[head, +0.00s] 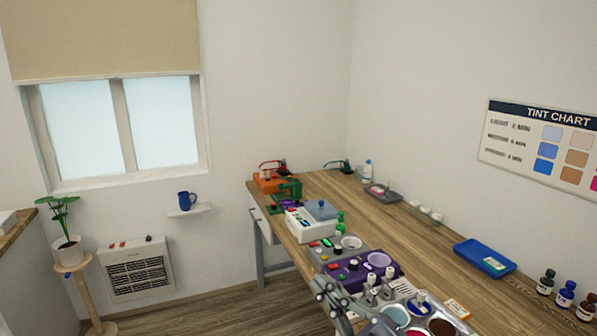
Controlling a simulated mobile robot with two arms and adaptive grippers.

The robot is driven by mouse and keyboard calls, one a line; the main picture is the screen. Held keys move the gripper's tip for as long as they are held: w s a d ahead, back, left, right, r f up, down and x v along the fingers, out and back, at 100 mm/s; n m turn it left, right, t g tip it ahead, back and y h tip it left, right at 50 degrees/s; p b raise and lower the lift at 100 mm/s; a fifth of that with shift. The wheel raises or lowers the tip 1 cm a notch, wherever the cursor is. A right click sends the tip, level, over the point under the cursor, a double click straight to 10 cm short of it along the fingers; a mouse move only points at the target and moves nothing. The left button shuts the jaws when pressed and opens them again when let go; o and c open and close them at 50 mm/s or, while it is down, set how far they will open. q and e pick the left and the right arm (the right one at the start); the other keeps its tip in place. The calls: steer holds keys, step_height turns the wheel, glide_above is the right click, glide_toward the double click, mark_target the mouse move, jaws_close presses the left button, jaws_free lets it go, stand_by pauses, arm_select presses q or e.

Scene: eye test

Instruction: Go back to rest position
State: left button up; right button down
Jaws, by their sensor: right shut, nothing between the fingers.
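My right gripper (328,290) shows at the bottom centre, grey, at the front edge of the wooden workbench (450,265). It is shut and empty, and appears in front of or over the near-left side of the purple device (352,276); whether it touches anything I cannot tell. My left gripper is out of view.
Near my right gripper are paint pots (397,314) and a white machine (303,224). A blue tray (483,257) and dark bottles (566,293) stand along the wall. Floor (225,306) left of the bench is clear; a plant stand (84,283) is at far left.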

steer(key=s+d+f+m+g+h, duration=0.3)
steer(key=s+d+f+m+h, duration=0.1)
steer(key=d+f+m+h, duration=1.25)
steer(key=s+f+g+y, duration=0.1)
steer(key=s+f+g, duration=0.5)
steer(key=s, duration=0.5)
steer(key=s+f+g+y, duration=0.1)
steer(key=s+f+g, duration=0.3)
steer(key=s+f, duration=0.6)
steer(key=s+a+f+g+b, duration=0.1)
steer(key=s+f+g+b, duration=0.15)
steer(key=f, duration=2.45)
steer(key=s+d+f+b, duration=0.3)
steer(key=s+f, duration=1.4)
steer(key=f, duration=0.3)
steer(key=shift+s, duration=0.35)
